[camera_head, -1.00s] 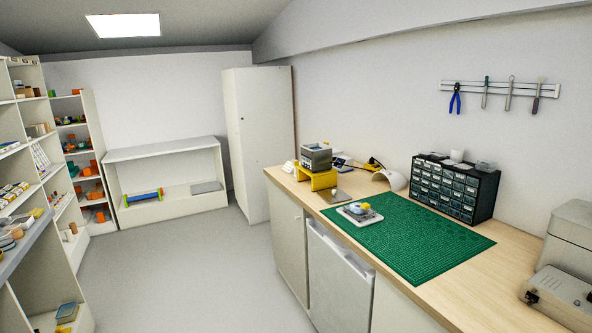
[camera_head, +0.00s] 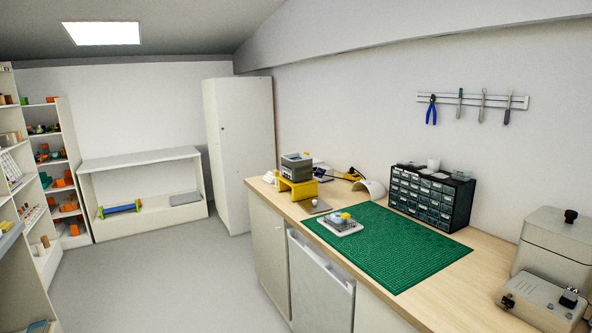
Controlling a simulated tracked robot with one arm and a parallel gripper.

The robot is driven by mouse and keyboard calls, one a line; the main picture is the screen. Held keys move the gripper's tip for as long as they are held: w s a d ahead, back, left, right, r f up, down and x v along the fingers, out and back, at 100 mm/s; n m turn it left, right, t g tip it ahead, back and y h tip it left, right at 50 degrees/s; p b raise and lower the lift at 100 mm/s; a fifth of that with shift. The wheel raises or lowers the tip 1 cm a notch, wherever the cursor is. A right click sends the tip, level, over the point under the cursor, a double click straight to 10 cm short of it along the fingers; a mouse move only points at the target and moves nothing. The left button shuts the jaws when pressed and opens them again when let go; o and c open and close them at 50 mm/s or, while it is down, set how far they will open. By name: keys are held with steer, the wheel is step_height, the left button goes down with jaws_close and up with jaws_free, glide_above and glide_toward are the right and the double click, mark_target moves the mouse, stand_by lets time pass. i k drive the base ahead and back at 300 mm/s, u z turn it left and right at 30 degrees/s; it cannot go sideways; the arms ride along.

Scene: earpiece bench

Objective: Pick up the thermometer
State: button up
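I cannot pick out a thermometer in this view; at this distance the small items are too small to tell. A wooden workbench (camera_head: 455,254) runs along the right wall with a green cutting mat (camera_head: 400,247) on it. A small pale tray (camera_head: 346,230) with a yellow and a light-coloured item on it sits at the mat's far left edge. A grey boxy device (camera_head: 297,167) stands on a yellow stand (camera_head: 297,189) at the bench's far end. My gripper is not in view.
A black drawer cabinet (camera_head: 432,197) stands behind the mat. Grey machines (camera_head: 545,298) stand at the near right. Tools hang on a wall rail (camera_head: 473,101). Shelves (camera_head: 62,170) line the left, and a tall cabinet (camera_head: 240,150) stands at the back. The floor (camera_head: 170,275) is clear.

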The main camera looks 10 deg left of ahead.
mark_target(276, 173)
steer(key=u, duration=0.35)
steer(key=i, duration=1.05)
steer(key=u, duration=0.85)
steer(key=i, duration=2.55)
steer(key=z, duration=0.4)
steer(key=i, duration=1.3)
steer(key=z, duration=1.25)
steer(key=i, duration=1.1)
steer(key=z, duration=0.55)
